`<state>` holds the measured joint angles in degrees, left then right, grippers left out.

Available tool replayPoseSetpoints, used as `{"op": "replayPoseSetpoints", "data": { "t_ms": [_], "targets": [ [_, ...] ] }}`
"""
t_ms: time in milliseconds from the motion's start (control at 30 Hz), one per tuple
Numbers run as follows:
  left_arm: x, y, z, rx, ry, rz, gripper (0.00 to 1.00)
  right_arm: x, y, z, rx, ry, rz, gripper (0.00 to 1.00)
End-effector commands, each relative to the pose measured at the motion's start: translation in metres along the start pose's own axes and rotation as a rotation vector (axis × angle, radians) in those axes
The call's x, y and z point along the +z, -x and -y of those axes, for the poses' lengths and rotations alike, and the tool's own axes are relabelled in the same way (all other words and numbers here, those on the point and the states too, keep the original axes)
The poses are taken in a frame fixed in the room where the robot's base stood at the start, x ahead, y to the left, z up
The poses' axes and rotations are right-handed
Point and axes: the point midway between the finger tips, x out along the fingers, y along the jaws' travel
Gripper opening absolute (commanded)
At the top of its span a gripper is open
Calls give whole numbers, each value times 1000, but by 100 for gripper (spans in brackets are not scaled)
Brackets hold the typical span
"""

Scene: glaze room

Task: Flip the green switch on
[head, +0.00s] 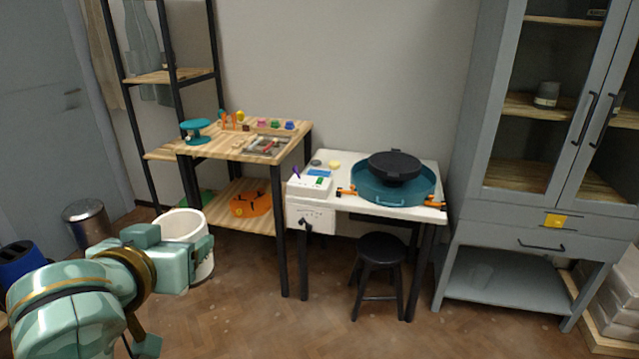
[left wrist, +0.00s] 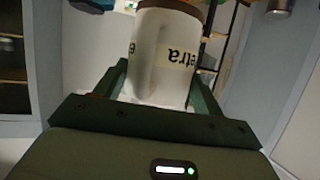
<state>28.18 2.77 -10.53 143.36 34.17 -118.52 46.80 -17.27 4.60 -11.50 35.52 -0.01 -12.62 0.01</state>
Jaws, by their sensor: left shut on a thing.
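A white box (head: 299,187) sits at the left front of the white table. A small green part, seemingly the green switch (head: 320,181), shows on its top right; its position is too small to tell. A purple lever (head: 296,172) stands up at the box's back left. My left gripper (head: 178,246) is low at the left, well apart from the box. It is shut on a white cylindrical container (head: 185,225), which shows between the fingers in the left wrist view (left wrist: 160,65) with dark lettering and a brown end. My right gripper is not in view.
A wide teal basin (head: 365,190) with a black disc (head: 394,165) fills the table's right side. A black stool (head: 381,262) stands before it. A wooden shelf table (head: 225,150) with small items is at left, and a grey cabinet (head: 500,215) at right.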

Motion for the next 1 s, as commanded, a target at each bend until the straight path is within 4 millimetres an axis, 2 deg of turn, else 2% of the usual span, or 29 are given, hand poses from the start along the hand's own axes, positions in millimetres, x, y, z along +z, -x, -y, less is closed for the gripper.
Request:
{"op": "replayPoseSetpoints", "data": {
  "t_ms": [33, 133, 233, 367, 500, 600, 733, 1000],
  "targets": [
    [0, 0, 0, 0, 0, -1, 38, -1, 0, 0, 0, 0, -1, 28],
    [8, -2, 1, -6, 8, 8, 38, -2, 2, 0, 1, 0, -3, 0],
    [35, -8, 3, -24, 31, 26, 38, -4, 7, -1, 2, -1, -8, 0],
    [87, -9, 5, -46, 46, 32, 38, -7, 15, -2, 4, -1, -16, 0],
    [133, 0, 2, -35, 24, 18, 38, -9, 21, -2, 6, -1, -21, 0],
    [153, 7, -2, -14, 7, 8, 38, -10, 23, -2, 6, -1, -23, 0],
    [162, 11, -4, -2, -3, -1, 38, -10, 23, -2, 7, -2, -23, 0],
    [162, 10, -5, -1, -1, -2, 38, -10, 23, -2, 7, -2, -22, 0]
  ]
}}
